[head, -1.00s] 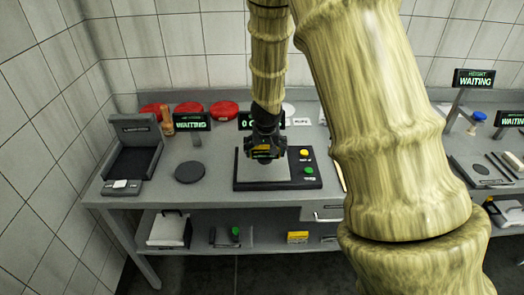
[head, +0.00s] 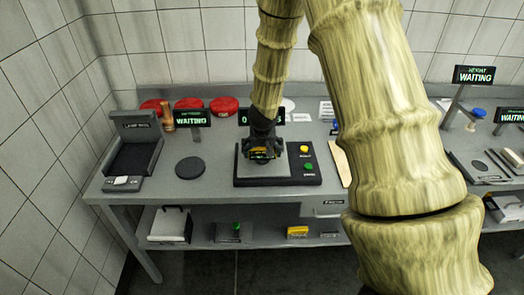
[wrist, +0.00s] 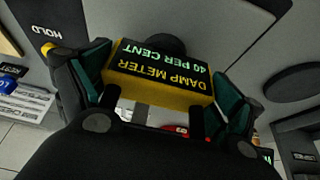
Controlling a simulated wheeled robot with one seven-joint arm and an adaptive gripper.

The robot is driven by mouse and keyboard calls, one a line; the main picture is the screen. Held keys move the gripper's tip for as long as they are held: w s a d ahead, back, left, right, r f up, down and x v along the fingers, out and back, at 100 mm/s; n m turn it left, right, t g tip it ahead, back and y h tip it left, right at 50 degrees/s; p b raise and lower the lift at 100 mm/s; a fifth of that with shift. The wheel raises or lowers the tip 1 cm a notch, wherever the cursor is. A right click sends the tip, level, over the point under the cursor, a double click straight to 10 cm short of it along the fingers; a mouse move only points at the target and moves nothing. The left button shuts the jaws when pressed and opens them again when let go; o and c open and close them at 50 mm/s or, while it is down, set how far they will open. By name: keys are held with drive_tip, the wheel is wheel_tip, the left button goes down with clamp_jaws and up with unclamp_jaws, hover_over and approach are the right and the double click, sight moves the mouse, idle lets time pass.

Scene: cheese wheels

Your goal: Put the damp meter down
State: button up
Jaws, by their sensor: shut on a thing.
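The damp meter (wrist: 158,75) is a small black and yellow block. In the wrist view its face reads "DAMP METER 40 PER CENT", upside down. My gripper (wrist: 160,88) is shut on it, with a green-padded finger on each side. In the head view the gripper (head: 262,145) is over the grey plate of the black scale (head: 310,178), and the meter (head: 264,153) shows small and yellow between the fingers. I cannot tell whether the meter's underside touches the plate.
The scale has a yellow button (head: 304,149) and a green one (head: 309,167). A dark round pad (head: 190,168) and a black tray (head: 132,158) are to the left. Red cheese wheels (head: 187,104) are behind. Bare grey bench (head: 215,150) lies between pad and scale.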

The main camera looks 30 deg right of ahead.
drive_tip(key=shift+f, duration=0.2)
drive_tip(key=o, duration=0.9)
drive_tip(key=shift+r, duration=0.1)
